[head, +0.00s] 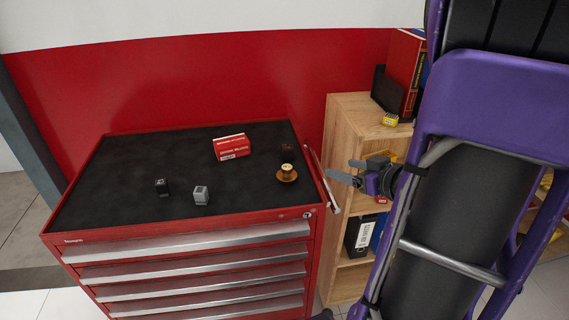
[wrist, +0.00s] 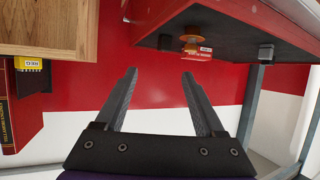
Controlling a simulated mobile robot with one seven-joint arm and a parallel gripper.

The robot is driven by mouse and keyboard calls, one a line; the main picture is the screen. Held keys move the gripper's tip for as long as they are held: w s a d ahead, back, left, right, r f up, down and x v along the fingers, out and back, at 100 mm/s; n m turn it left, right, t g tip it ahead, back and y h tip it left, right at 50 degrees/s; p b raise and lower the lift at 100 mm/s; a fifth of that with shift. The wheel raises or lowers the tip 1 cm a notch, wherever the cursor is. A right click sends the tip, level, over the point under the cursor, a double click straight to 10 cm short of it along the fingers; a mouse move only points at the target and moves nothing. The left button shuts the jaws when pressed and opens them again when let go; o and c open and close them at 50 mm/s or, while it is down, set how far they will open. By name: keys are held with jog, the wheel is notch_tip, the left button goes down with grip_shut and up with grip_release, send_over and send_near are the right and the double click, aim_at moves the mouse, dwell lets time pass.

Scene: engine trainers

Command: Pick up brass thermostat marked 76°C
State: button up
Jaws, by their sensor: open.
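The brass thermostat (head: 287,172), with a wide round flange and a pale top, stands on the dark mat near the right front of the red tool cabinet. It also shows in the wrist view (wrist: 191,46), where the scene appears upside down. Its marking is too small to read. My gripper (head: 343,170) is right of the cabinet, in front of the wooden shelf, apart from the thermostat. Its two fingers (wrist: 161,75) are spread with nothing between them.
The cabinet's mat (head: 130,160) also holds a red-and-white box (head: 232,147), a black block (head: 162,187), a grey block (head: 201,195) and a small dark item (head: 287,147). The wooden shelf (head: 345,115) stands close on the right. A side handle (head: 322,180) lines the cabinet's right edge.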

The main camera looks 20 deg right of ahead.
jog(key=s+a+n+y, duration=0.2)
jog(key=a+y, duration=0.1)
jog(key=b, duration=0.5)
send_near(291, 171)
jog(key=x, duration=0.5)
jog(key=shift+w+a, duration=0.2)
jog(key=shift+w, duration=0.1)
jog(key=b+x, duration=0.3)
jog(key=x, duration=0.2)
jog(key=shift+w+a+b, duration=0.1)
jog(key=shift+w+b, duration=0.25)
grip_shut()
